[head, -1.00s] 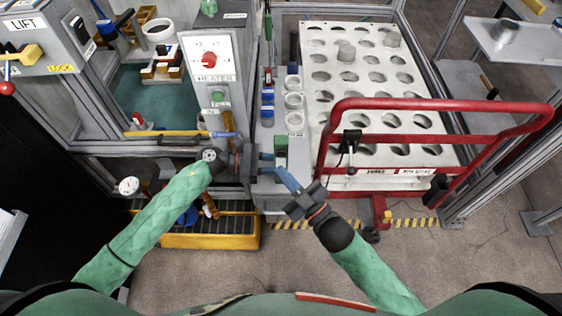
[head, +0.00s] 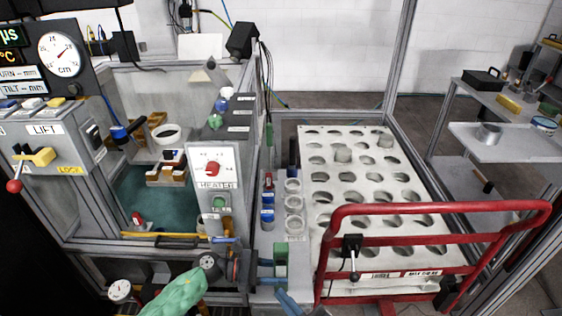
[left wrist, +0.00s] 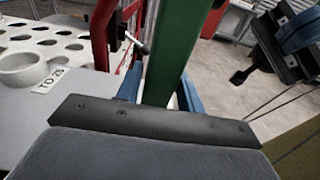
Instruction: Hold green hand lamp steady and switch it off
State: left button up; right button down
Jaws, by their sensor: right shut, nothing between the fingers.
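The green hand lamp (head: 281,257) stands upright at the front end of the narrow bench strip in the head view. In the left wrist view its green body (left wrist: 166,55) rises between my two blue fingers, which lie close against its sides. My left gripper (head: 265,272) reaches it from the left and appears shut on it. My right gripper (head: 284,298) is shut and empty, its blue tips just below the lamp at the bottom edge of the picture. It also shows in the left wrist view (left wrist: 296,32) at the upper right. I cannot make out the lamp's switch.
A red rail (head: 430,208) stands right of the lamp before a white plate with round holes (head: 330,222). White ring holders (head: 294,205) line the strip behind the lamp. A heater panel (head: 212,165) with a red knob stands to the left.

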pick_arm(q)
jog(key=o, duration=0.3)
jog(key=shift+a, duration=0.1)
jog(key=a+r, duration=0.1)
jog(key=a, duration=1)
jog(key=shift+a, duration=0.4)
